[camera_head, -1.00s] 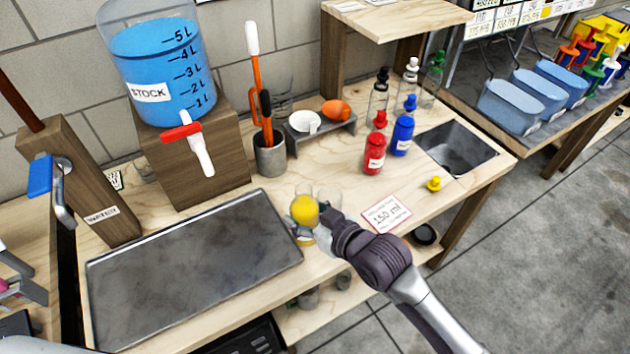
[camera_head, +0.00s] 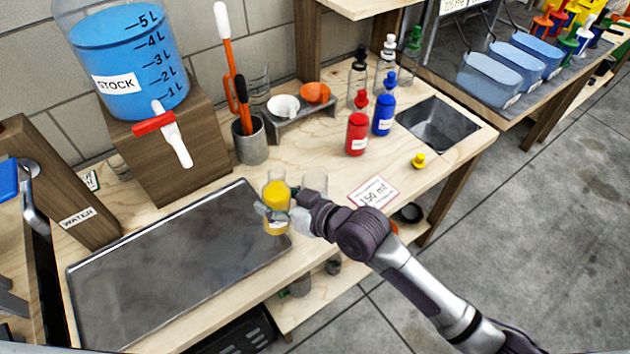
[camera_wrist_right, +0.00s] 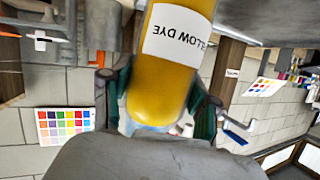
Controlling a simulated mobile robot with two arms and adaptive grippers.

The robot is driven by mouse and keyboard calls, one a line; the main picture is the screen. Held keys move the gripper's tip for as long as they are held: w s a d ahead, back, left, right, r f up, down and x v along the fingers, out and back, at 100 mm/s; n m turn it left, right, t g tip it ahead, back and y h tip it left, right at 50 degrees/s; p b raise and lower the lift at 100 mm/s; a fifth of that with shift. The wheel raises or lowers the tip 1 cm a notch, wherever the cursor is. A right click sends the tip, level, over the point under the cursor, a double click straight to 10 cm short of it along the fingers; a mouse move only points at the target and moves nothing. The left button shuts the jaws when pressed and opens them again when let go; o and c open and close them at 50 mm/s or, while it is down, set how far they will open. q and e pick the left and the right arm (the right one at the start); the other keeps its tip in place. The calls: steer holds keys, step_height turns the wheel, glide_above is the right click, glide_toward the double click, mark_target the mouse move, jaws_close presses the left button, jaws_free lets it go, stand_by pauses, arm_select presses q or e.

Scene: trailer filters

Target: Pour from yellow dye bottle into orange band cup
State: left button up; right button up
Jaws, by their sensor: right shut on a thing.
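My right gripper (camera_head: 277,212) is shut on the yellow dye bottle (camera_head: 276,194) above the front of the wooden bench, by the right end of the dark metal tray. The bottle's yellow side and part of a white label show. In the right wrist view the bottle (camera_wrist_right: 160,95) lies between the fingers, its label upside down. Its mouth is not clearly visible. A clear glass cup (camera_head: 315,184) stands just behind my right gripper, partly covered by it. I cannot make out an orange band on it. My left gripper is not in view.
The dark tray (camera_head: 150,275) covers the front left of the bench. A sink (camera_head: 437,124) is at far right.

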mark_target(286, 186)
steer(key=shift+w+d+m+y+b, duration=0.2)
steer(key=shift+m+y+b, duration=0.5)
steer(key=shift+b, duration=0.95)
steer(key=shift+r+m, duration=0.3)
steer(key=shift+d+r+m+b, duration=0.15)
steer(key=shift+r+m+b, duration=0.15)
steer(key=shift+b, duration=0.2)
steer(key=shift+w+d+r+m+y, duration=0.15)
steer(key=shift+r+m+y, duration=0.2)
steer(key=shift+r, duration=0.45)
steer(key=shift+w+d+r+m+y, duration=0.1)
steer(key=shift+r+m+y, duration=0.25)
steer(key=shift+r, duration=0.4)
step_height(286, 186, down, 4)
steer(key=b, duration=0.4)
steer(key=shift+s+r+m+g, duration=0.1)
steer(key=shift+r+m+g, duration=0.05)
steer(key=shift+m+g, duration=0.15)
steer(key=shift+a, duration=0.1)
steer(key=shift+f+b, duration=0.25)
steer(key=shift+b, duration=0.05)
steer(key=shift+f+m+y+b, duration=0.3)
steer(key=shift+f+b, duration=0.05)
steer(key=shift+b, duration=0.15)
steer(key=shift+f+b, duration=0.55)
steer(key=shift+f, duration=0.05)
steer(key=shift+r, duration=0.2)
steer(key=shift+m, duration=0.3)
